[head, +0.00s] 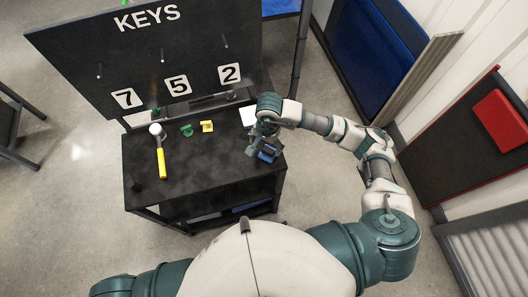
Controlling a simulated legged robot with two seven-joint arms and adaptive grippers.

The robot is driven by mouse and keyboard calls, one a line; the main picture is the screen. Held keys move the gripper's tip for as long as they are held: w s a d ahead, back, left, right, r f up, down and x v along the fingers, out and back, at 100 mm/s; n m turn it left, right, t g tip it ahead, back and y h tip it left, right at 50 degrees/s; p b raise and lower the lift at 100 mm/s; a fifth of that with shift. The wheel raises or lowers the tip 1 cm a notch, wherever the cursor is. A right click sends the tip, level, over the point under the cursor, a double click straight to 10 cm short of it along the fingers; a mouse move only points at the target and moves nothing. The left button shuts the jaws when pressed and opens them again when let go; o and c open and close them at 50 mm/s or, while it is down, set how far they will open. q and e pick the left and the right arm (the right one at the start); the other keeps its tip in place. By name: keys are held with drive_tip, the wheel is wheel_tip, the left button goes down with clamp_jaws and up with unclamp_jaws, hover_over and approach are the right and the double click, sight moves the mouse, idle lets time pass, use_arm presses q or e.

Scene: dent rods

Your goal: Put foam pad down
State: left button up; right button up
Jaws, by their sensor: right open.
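A flat white piece (248,116), which may be the foam pad, lies on the right part of the black table (215,163), partly hidden behind my right gripper. My right gripper (262,151) is open, low over the table's right edge. A small blue object (268,154) shows at its fingers; I cannot tell whether it touches them. My left gripper is out of view; only part of my left arm shows at the bottom left.
A hammer with a yellow handle (161,160), a green piece (187,130) and a yellow piece (207,126) lie on the table. A black board (150,55) marked KEYS, with pegs and numbers 7, 5, 2, stands behind. The table's front middle is clear.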

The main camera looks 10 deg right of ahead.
wheel_tip(320, 180, up, 3)
drive_tip(key=shift+a+r, duration=0.1)
drive_tip(key=shift+r, duration=0.05)
idle(0.5)
